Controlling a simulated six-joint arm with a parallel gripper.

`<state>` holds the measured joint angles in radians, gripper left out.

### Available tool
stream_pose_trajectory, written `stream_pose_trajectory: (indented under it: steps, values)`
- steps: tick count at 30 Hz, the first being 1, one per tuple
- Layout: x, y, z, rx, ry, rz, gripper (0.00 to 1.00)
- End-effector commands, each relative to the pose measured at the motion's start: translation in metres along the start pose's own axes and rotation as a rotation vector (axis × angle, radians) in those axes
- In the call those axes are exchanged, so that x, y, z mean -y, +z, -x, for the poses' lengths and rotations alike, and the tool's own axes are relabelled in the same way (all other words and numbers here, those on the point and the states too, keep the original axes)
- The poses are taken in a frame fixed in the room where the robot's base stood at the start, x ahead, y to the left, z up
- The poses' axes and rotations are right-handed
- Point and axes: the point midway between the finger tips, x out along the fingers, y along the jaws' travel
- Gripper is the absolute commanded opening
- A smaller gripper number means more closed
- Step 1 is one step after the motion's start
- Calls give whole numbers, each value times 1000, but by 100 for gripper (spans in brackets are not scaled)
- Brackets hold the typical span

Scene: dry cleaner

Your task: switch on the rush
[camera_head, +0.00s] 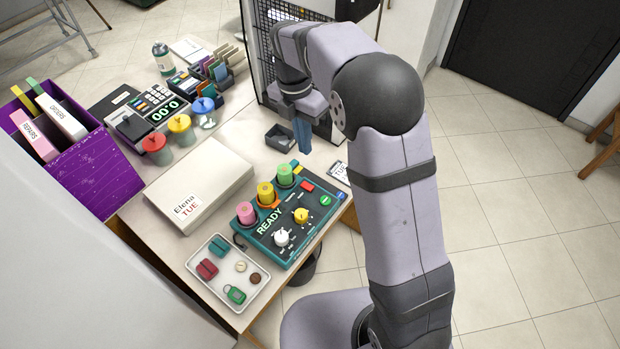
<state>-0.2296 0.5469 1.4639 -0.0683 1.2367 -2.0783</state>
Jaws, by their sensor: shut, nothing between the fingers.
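A teal control panel (268,247) lettered "READY" lies on the table at the centre. It bears a red control (307,186), a green button (325,200), a blue button (341,196), a yellow knob (301,216) and a white knob (281,237). The small labels are too small to read, so I cannot tell which control is the rush one, or its setting. My gripper (304,149) is shut and empty, pointing down above the area behind the panel's far end, apart from the controls.
Pink, yellow and green cylinders (265,194) stand along the panel's left edge. A white box (200,184) labelled "Elena TUE" lies left of it, and a tray (212,284) of small items in front. A dark small bin (281,139) sits beside my gripper.

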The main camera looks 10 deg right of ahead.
Motion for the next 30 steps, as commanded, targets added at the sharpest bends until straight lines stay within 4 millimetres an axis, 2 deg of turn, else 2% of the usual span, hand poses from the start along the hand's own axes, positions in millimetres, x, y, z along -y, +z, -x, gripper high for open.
stream_pose_trajectory:
  steps: [17,23,30]
  values:
    - [0,0,-4,0,0,23,0]
    - [1,0,-22,-2,-3,23,0]
    - [1,0,-62,-3,-4,22,0]
